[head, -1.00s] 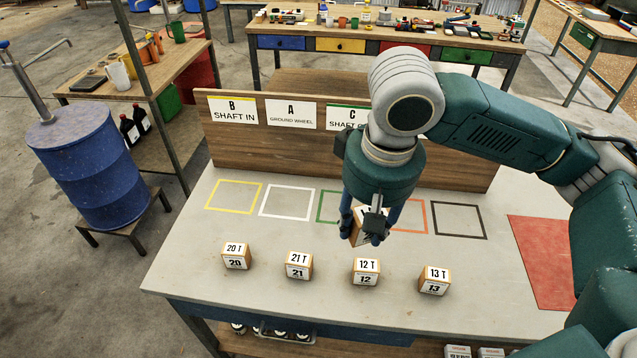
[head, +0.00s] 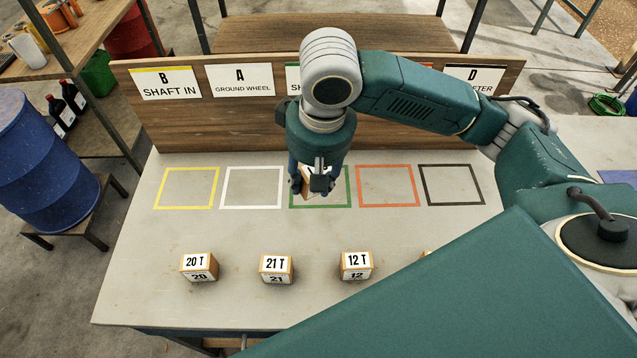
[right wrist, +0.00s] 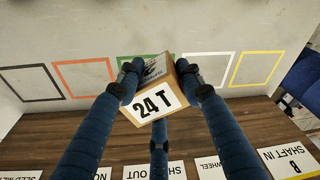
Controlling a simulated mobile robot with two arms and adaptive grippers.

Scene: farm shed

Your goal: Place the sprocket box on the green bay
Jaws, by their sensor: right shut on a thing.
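The sprocket box (right wrist: 155,98), a brown box with a white label reading 24 T, is held between the fingers of my right gripper (right wrist: 160,85). In the head view my right gripper (head: 318,182) is over the green bay (head: 320,206), a green outline on the bench, and mostly hides the box. The green outline also shows behind the box in the right wrist view (right wrist: 118,62). I cannot tell whether the box touches the bench. My left gripper is not in view.
Boxes labelled 20 T (head: 200,267), 21 T (head: 276,270) and 12 T (head: 356,266) stand along the bench front. Yellow (head: 187,208), white (head: 251,207), orange (head: 387,206) and black (head: 452,204) outlines flank the green one. A wooden board (head: 215,125) with signs stands behind.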

